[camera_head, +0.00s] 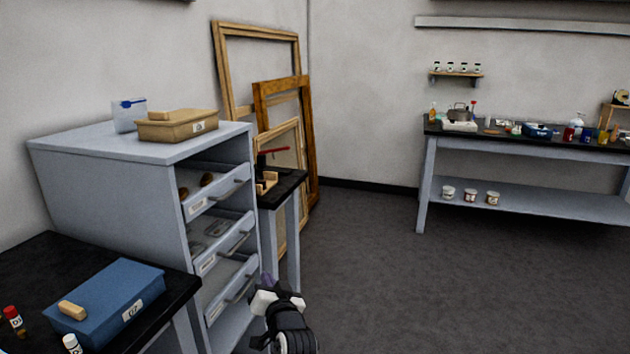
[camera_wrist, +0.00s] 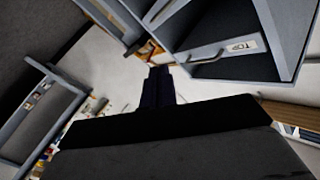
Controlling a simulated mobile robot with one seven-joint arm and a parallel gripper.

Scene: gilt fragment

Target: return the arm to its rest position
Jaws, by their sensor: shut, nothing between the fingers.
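My gripper (camera_head: 268,283) shows at the bottom middle of the head view, at the end of my dark and white arm. It is in front of the lower drawers of the grey cabinet (camera_head: 110,185), to the right of them. In the wrist view my gripper's dark fingers (camera_wrist: 158,86) are together in the middle, with nothing seen between them. A drawer front with a "TOP" label (camera_wrist: 240,46) is close by at the upper right of that view. I cannot tell the exact gap between my gripper and the cabinet.
Several cabinet drawers stand open, including the top one (camera_head: 217,196). A black table with a blue box (camera_head: 110,300) is at the lower left. Wooden frames (camera_head: 312,140) lean on the wall. A long workbench (camera_head: 500,140) stands at the right. The grey floor (camera_head: 430,280) between is clear.

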